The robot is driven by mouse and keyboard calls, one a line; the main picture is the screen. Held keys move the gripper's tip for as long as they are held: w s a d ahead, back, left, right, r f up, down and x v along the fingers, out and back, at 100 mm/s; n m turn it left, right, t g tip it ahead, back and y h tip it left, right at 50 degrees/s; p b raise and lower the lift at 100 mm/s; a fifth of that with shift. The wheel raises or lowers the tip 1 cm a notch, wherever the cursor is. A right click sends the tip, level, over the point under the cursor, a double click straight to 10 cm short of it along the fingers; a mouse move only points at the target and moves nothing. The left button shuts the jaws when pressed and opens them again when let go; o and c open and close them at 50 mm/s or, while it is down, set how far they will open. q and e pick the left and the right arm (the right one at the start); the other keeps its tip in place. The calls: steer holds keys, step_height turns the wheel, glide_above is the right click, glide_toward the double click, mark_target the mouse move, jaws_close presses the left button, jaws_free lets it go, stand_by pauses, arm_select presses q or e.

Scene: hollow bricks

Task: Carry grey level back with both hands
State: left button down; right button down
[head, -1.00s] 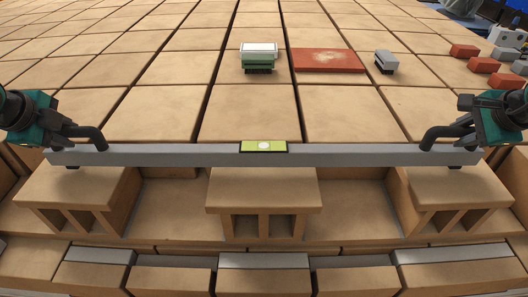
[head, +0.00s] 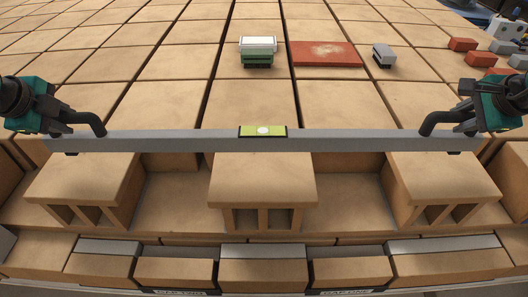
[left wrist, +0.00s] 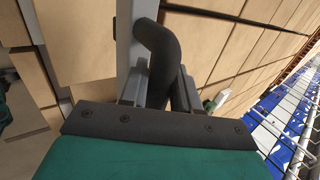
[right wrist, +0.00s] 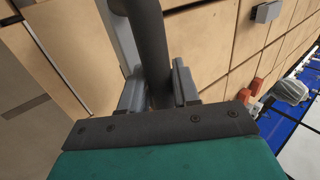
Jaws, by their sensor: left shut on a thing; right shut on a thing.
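The grey level (head: 340,139) is a long straight bar with a yellow-green vial window (head: 263,131) at its middle. It spans the head view sideways and looks about horizontal, above the hollow bricks. My left gripper (head: 96,125) is shut on the dark bent handle at its left end. My right gripper (head: 430,125) is shut on the matching handle at its right end. The left wrist view shows the left handle (left wrist: 160,55) between the jaws, and the right wrist view shows the right handle (right wrist: 150,45).
A green-and-white block (head: 258,52), a red board (head: 325,54) and a small grey block (head: 384,55) lie on the brick surface beyond the level. Red pieces (head: 462,44) lie at far right. Protruding hollow bricks (head: 262,178) stand in front, with a lower row nearer.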

arm_select(q)
steer(key=shift+r, duration=0.1)
arm_select(e)
steer(key=shift+r, duration=0.15)
